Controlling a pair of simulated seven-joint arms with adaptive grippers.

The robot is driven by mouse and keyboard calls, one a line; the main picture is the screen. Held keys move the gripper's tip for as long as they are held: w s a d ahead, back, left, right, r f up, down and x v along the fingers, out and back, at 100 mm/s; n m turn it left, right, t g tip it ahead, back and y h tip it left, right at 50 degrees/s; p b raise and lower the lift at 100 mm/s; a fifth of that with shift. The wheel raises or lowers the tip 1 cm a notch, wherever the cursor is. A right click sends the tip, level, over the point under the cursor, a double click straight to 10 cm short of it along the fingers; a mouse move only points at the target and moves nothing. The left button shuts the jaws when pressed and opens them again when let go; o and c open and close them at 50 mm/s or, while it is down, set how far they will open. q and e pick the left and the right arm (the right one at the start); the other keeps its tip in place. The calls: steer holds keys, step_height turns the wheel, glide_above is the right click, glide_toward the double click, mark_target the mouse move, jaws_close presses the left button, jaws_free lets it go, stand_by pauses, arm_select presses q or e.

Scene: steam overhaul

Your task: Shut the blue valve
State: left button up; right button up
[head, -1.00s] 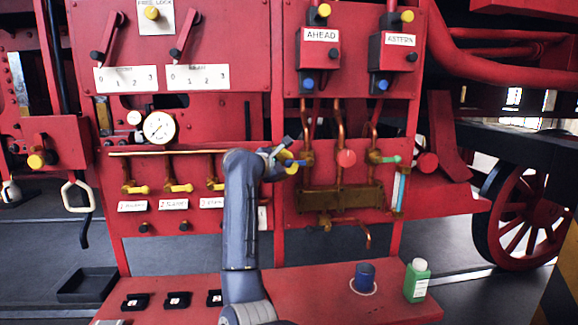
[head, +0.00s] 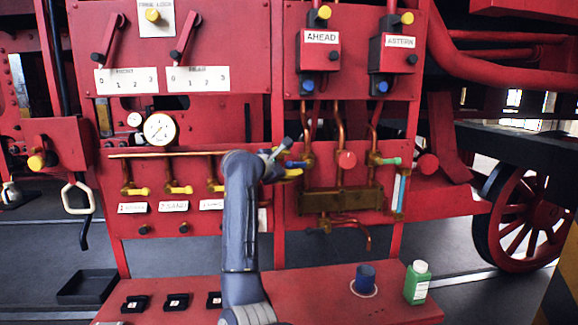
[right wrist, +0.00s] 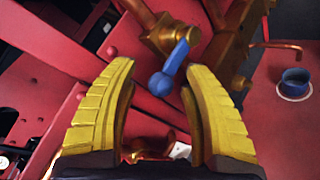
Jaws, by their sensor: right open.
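The blue valve (head: 297,164) is a small blue lever on the brass pipework right of my right gripper (head: 293,158) in the head view. Part of it is hidden behind the gripper. In the right wrist view, the blue lever (right wrist: 170,72) hangs slantwise from its brass body (right wrist: 165,36), with its rounded end towards me. The yellow fingers of my right gripper (right wrist: 157,80) are spread wide on either side of the lever's end. Red panel shows between lever and fingers, and I see no contact. My left gripper is not in view.
A red knob (head: 347,159) and a green-handled valve (head: 386,160) sit to the right on the same pipework. Yellow-handled valves (head: 180,188) line the panel to the left. A blue cup (head: 365,277) and green bottle (head: 417,283) stand on the red shelf below.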

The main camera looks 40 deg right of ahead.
steer(key=v, duration=1.2)
